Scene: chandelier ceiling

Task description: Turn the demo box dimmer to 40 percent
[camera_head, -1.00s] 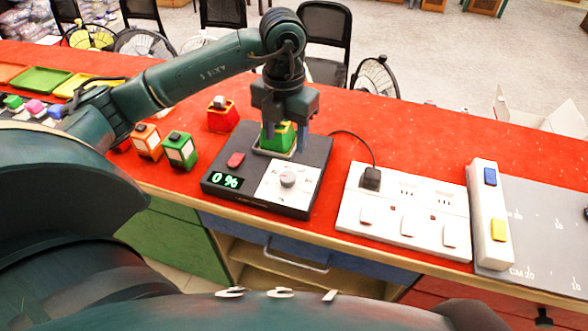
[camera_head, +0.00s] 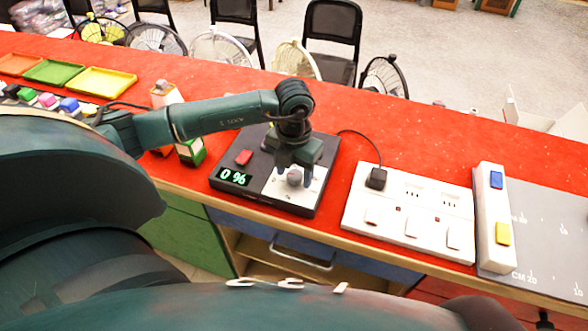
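The dark demo box (camera_head: 232,198) sits on the red counter with a lit display (camera_head: 235,177) reading 0 %. A red button (camera_head: 244,157) is above the display. The grey dimmer knob (camera_head: 294,178) stands on the box's white dial plate (camera_head: 289,194). My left gripper (camera_head: 293,180) points down over the plate, its two fingers apart on either side of the knob; contact cannot be told. The upper middle of the box is hidden behind my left arm and gripper. My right gripper is not in view.
A white socket strip (camera_head: 409,215) with a black plug (camera_head: 376,178) stands to the right, beside a white bar with blue and yellow switches (camera_head: 494,215). A green-and-white block (camera_head: 191,152) stands left of the box. Coloured trays (camera_head: 100,81) lie at the back left.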

